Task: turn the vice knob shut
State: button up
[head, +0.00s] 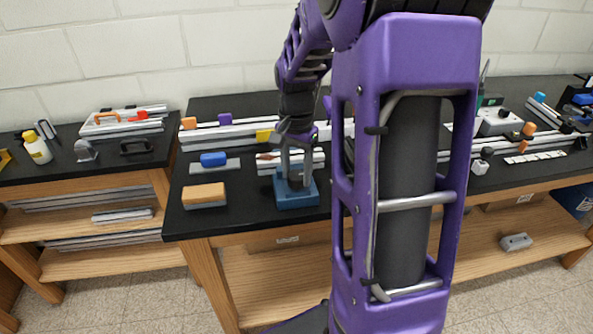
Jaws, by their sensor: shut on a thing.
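The vice (297,201) is a blue block near the front edge of the black bench, left of my purple arm. Its dark knob (295,183) stands on top of the block. My gripper (295,173) points down over the vice with its fingers on either side of the knob, shut on it. The fingers hide part of the knob, and its turn angle cannot be told at this size.
An orange-topped block (205,194) and a blue piece on a grey plate (213,160) lie left of the vice. Aluminium extrusions (225,132) run behind. A lower shelf (275,275) is below.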

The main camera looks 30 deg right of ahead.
aim_at(296, 175)
grip_shut()
jog(key=shift+m, duration=1.3)
jog(key=o, duration=1)
grip_release()
jog(key=shift+r, duration=0.15)
notch_tip(296, 175, up, 17)
jog(key=shift+r+p, duration=0.1)
jog(key=shift+p, duration=1.1)
